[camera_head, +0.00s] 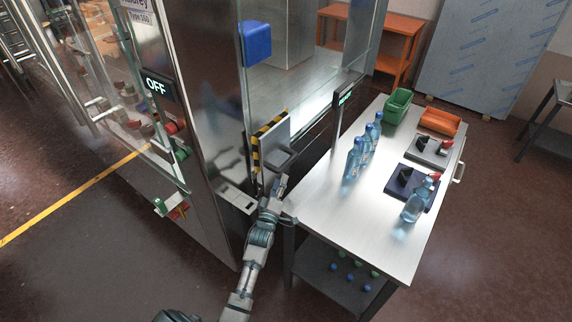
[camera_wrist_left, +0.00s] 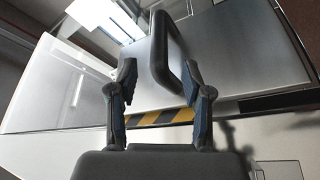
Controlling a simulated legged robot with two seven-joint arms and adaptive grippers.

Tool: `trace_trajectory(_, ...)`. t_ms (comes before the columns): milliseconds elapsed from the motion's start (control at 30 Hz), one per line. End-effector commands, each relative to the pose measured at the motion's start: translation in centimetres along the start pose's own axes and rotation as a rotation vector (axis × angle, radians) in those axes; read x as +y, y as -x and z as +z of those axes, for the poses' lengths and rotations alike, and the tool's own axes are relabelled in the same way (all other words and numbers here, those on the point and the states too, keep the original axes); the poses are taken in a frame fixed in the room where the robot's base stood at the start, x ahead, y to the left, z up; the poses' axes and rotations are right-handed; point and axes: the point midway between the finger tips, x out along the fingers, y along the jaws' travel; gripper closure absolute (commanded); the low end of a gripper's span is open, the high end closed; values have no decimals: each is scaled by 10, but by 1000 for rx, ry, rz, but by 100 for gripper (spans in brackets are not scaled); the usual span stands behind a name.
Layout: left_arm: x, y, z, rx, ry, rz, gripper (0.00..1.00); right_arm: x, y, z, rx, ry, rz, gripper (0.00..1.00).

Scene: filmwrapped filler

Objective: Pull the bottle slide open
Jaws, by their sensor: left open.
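The bottle slide is a metal panel (camera_head: 275,138) with a yellow-and-black striped edge, set low in the machine's side in the head view. Its dark loop handle (camera_head: 281,158) sticks out from it. In the left wrist view the handle (camera_wrist_left: 159,48) stands just ahead of the fingers, and the striped edge (camera_wrist_left: 160,117) shows between them. My left gripper (camera_head: 278,184) is open just below the handle in the head view; in the wrist view its fingers (camera_wrist_left: 160,76) stand apart, the right one close to the handle. Contact cannot be told. My right gripper is not seen.
A metal table (camera_head: 335,215) stands right of the slide, close to my left gripper. It carries several blue bottles (camera_head: 354,160), a green bin (camera_head: 397,106), an orange bin (camera_head: 440,121) and dark fixtures. The machine's steel column (camera_head: 205,110) stands left of the slide.

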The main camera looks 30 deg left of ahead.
Motion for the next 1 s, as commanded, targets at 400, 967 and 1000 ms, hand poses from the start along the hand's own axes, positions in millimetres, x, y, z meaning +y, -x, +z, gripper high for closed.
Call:
trace_trajectory(400,0,-74,-1,0,0,0,50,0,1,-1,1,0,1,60)
trace_trajectory(967,-1,-81,0,-1,0,-1,93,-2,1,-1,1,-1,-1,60)
trace_trajectory(1000,-1,-81,0,-1,0,-1,100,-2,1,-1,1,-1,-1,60)
